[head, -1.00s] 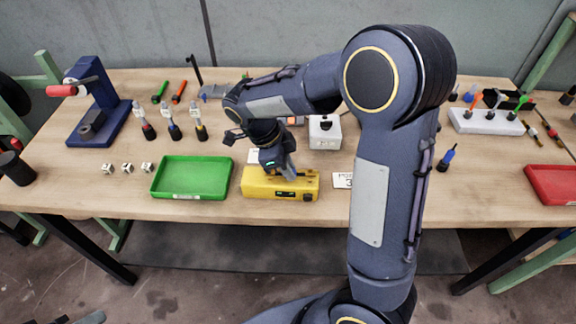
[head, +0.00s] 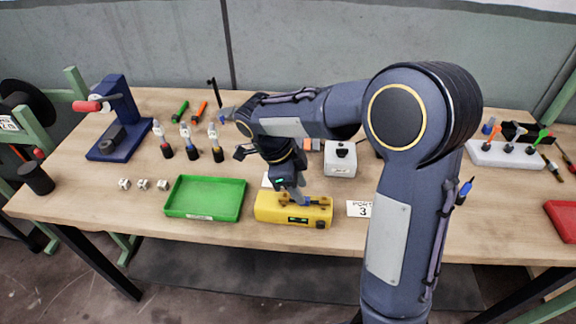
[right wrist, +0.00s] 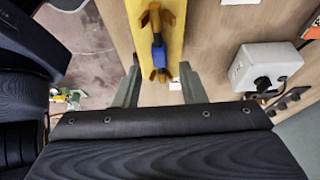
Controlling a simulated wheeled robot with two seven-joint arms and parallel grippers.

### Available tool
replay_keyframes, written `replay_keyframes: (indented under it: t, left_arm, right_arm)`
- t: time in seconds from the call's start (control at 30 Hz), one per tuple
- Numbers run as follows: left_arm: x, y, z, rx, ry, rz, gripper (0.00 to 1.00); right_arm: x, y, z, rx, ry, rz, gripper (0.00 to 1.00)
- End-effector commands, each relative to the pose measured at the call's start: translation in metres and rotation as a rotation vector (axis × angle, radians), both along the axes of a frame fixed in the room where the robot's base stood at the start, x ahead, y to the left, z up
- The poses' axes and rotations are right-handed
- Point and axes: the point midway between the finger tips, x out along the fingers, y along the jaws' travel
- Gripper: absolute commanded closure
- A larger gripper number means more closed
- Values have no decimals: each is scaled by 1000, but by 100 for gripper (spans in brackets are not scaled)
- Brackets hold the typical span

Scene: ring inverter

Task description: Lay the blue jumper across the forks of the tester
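The yellow tester (head: 270,213) stands near the table's front edge, beside the green tray. Its brown forks (right wrist: 161,75) show in the right wrist view. The blue jumper (right wrist: 158,57) lies along the line of the forks, its blue middle between them; it appears to rest across both, though exact seating is hard to tell. My right gripper (head: 297,193) is over the tester, pointing down. In the right wrist view its two fingers (right wrist: 159,66) are wide apart, one on each side of the tester, with clear gaps to the jumper. My left gripper is not in view.
A white box with a black knob (head: 340,160) stands behind. A "PORT 3" card (head: 362,209) lies at right. My right arm hides much of the table's right.

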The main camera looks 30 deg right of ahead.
Motion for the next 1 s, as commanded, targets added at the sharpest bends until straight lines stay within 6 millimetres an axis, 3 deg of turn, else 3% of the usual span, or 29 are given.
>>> replay_keyframes:
  t: [0.3, 0.6, 0.77, 0.9, 1.0]
  left_arm:
    - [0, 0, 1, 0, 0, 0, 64]
    - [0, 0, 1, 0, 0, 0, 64]
    - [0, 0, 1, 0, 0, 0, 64]
    - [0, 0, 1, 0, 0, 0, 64]
    - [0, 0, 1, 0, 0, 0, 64]
  right_arm:
    - [14, 23, 63, 3, -5, 1, 63]
    - [13, 26, 86, 45, 7, 47, 63]
    - [-21, 8, 85, 269, 15, 333, 63]
    - [-68, 1, 80, 479, -74, 758, 63]
    - [-100, 4, 76, 537, -184, 1076, 63]
